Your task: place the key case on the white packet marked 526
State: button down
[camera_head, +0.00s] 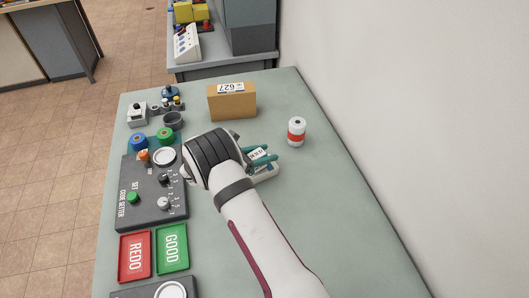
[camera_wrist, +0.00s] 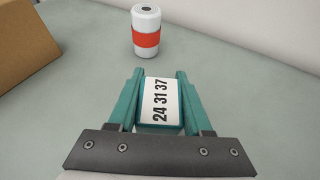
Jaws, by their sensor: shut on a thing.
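My gripper (camera_wrist: 160,76) is shut on a small teal block with a white label reading 24 31 37, which I take as the key case (camera_wrist: 159,101). The block sits between the two teal fingers, label facing the wrist camera. In the head view my gripper (camera_head: 263,158) is over the middle of the table, partly hidden by my arm. A pale edge shows just below the fingers there; I cannot tell what it is. No marking 526 is readable in either view.
A brown carton (camera_head: 232,103) marked 627 stands beyond my gripper. A white cup with a red band (camera_head: 296,132) stands to the right. A dark control box (camera_head: 150,201), a red tray (camera_head: 135,257) and a green tray (camera_head: 172,248) line the left. The table's right side is clear.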

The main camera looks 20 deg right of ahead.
jog(key=shift+c, duration=1.6)
grip_release()
jog(key=shift+a+r, duration=0.1)
jog(key=shift+r, duration=0.05)
jog(key=v, duration=1.2)
jog(key=s+d+r+m+g+y, duration=0.3)
jog(key=s+d+r+m, duration=0.15)
jog(key=s+m, duration=0.35)
jog(key=s+d+r+m+g+y, duration=0.35)
jog(key=s+r+m, duration=0.3)
jog(key=s, duration=0.35)
jog(key=s+a+m+y, duration=0.2)
jog(key=s+m+y, duration=0.2)
jog(key=s+m, duration=0.3)
jog(key=s+a+m+t+y, duration=0.1)
jog(key=s+a+m+y, duration=0.2)
jog(key=s+m, duration=0.3)
jog(key=s, duration=0.3)
jog(key=shift+a+r+m+y, duration=0.3)
jog(key=shift+a+m+y, duration=0.05)
jog(key=shift+s, duration=0.1)
